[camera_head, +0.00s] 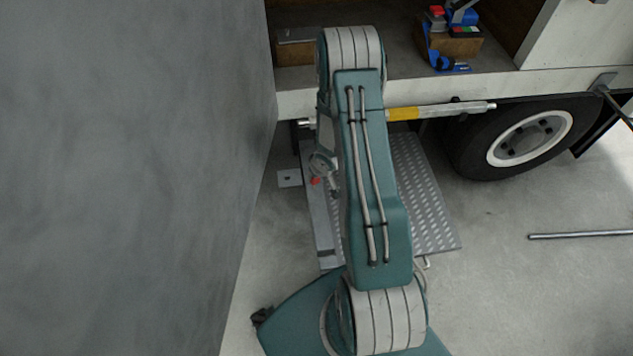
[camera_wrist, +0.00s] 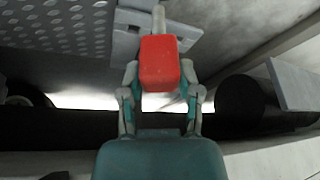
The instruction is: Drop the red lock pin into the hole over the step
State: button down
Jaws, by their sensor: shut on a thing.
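My gripper (camera_wrist: 160,78) is shut on the red lock pin (camera_wrist: 160,62), with a finger on each side of its red block head. The pin's grey shaft (camera_wrist: 158,18) shows beyond the head in the wrist view. It overlaps a small grey plate (camera_wrist: 128,42) there; whether it touches the plate or sits in a hole I cannot tell. In the head view the gripper (camera_head: 328,178) is partly hidden by my arm, and a bit of red pin (camera_head: 315,181) shows beside it. The metal step (camera_head: 425,190) has a raised tread, and a small plate (camera_head: 289,178) juts from its left edge.
A grey wall (camera_head: 130,170) stands close on the left. The truck bed (camera_head: 400,68) holds boxes and a blue tool (camera_head: 440,58). A yellow-and-white bar (camera_head: 430,111) runs below the bed. A wheel (camera_head: 520,137) and a loose rod (camera_head: 580,234) are at the right.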

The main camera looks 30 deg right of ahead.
jog(key=w+d+f+m+h, duration=0.1)
jog(key=w+d+f+m, duration=0.2)
jog(key=w, duration=0.5)
notch_tip(320, 180, down, 7)
jog(key=d+n, duration=0.1)
jog(key=shift+w, duration=0.15)
dwell(0.6)
dwell(0.6)
jog(key=shift+c, duration=1)
grip_release()
jog(key=shift+d, duration=0.1)
